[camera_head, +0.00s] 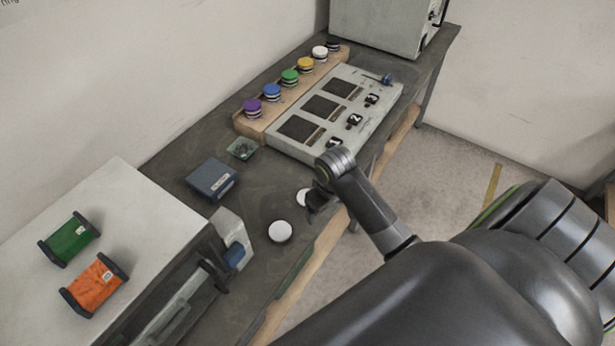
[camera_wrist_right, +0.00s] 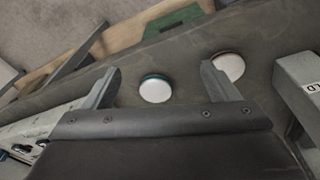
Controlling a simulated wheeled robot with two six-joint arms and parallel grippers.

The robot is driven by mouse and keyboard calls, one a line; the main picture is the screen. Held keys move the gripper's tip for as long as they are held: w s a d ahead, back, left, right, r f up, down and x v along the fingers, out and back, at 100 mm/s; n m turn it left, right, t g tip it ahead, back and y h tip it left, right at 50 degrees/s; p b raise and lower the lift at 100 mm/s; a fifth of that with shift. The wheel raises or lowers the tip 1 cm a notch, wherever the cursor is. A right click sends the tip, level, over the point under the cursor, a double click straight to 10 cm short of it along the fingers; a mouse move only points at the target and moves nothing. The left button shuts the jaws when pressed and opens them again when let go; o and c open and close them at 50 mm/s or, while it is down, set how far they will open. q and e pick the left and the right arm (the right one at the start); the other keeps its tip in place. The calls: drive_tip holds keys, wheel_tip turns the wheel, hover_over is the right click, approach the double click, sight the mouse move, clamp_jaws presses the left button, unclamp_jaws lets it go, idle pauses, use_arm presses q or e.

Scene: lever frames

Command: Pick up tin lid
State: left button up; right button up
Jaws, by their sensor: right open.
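Two white round lids lie flat on the dark workbench; which one is the tin lid I cannot tell. One lid (camera_head: 302,197), partly hidden behind my right gripper (camera_head: 316,199) in the head view, seems to be the teal-rimmed lid (camera_wrist_right: 155,88) in the right wrist view. There it appears between my open, empty fingers (camera_wrist_right: 161,70), apart from both. The other lid (camera_head: 280,231) is fully visible in the head view. It seems to be the brown-rimmed one (camera_wrist_right: 229,66), just beyond the right-hand finger in the wrist view. My left gripper is not in view.
A dark labelled box (camera_head: 212,179) and a small green tray (camera_head: 242,149) lie behind the lids. A grey panel (camera_head: 335,112) and a wooden rack of coloured knobs (camera_head: 250,124) stand farther back. A pale cabinet (camera_head: 130,215) with green and orange spools is at left.

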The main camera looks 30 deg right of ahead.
drive_tip(key=w+d+r+g, duration=0.2)
drive_tip(key=w+r, duration=0.7)
drive_tip(key=w, duration=0.3)
drive_tip(key=f+b, duration=1.3)
drive_tip(key=f, duration=0.1)
drive_tip(key=shift+s+a+b, duration=0.2)
drive_tip(key=shift+a+b, duration=0.1)
drive_tip(key=shift+b, duration=0.1)
wheel_tip(320, 180, down, 3)
drive_tip(key=shift+r+b, duration=0.1)
drive_tip(key=shift+b, duration=0.95)
drive_tip(key=shift+f, duration=0.35)
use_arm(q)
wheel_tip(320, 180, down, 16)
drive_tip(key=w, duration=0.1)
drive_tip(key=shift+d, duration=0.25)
use_arm(e)
drive_tip(key=shift+c, duration=0.3)
drive_tip(key=c, duration=1)
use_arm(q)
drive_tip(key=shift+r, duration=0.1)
use_arm(e)
drive_tip(key=shift+r, duration=0.1)
